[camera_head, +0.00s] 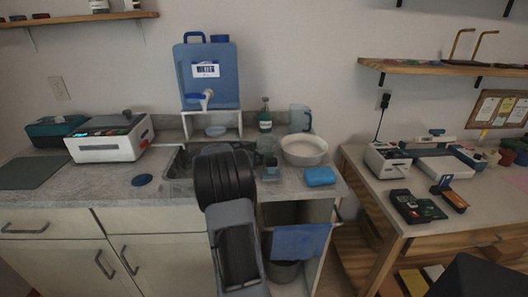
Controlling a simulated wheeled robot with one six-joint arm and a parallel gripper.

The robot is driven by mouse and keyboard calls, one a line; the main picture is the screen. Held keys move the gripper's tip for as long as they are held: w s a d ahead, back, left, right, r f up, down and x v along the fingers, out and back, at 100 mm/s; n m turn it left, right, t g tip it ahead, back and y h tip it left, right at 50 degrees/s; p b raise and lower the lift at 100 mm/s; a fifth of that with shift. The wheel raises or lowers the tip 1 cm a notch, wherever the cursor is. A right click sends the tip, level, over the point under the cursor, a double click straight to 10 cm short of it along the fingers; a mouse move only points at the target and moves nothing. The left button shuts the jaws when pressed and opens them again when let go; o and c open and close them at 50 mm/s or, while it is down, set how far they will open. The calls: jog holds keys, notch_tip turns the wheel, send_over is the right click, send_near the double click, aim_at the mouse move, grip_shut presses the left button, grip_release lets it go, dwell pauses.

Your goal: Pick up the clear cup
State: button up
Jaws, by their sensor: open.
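A small see-through cup-like vessel (270,168) stands on the counter by the right edge of the sink, just right of my arm. It looks bluish and is small in the picture, so its rim and contents are unclear. A larger clear jug with a handle (300,118) stands farther back by the wall. My arm's black wrist part rises in front of the sink, left of the small vessel.
A white bowl (305,149), a blue sponge (319,177) and a green bottle (265,116) crowd the counter near the vessel. A blue water dispenser (207,75) stands behind the sink (180,163).

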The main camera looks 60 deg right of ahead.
jog(key=shift+x, duration=0.8)
jog(key=c, duration=1)
